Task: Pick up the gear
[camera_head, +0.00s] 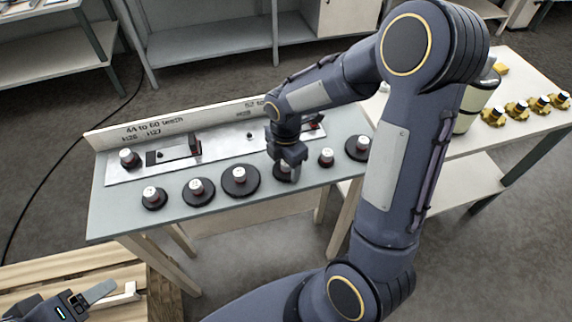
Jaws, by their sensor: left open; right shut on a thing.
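Several dark round gears with white-topped hubs stand in a row along the front of the grey table (104,215). My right gripper (286,174) points down over this row and is shut on a gear (283,177), which the fingers largely hide. I cannot tell whether that gear still touches the table. To its left is a large gear (240,182); to its right is a small gear (326,158). My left gripper (117,293) is open and empty at the lower left, away from the gears.
A metal plate (225,150) behind the row carries another gear (129,159) and a dark fixture (180,150). A labelled board (150,130) lines the table's back. A wooden pallet (60,275) lies lower left. Yellow parts (516,109) stand on a right-hand table.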

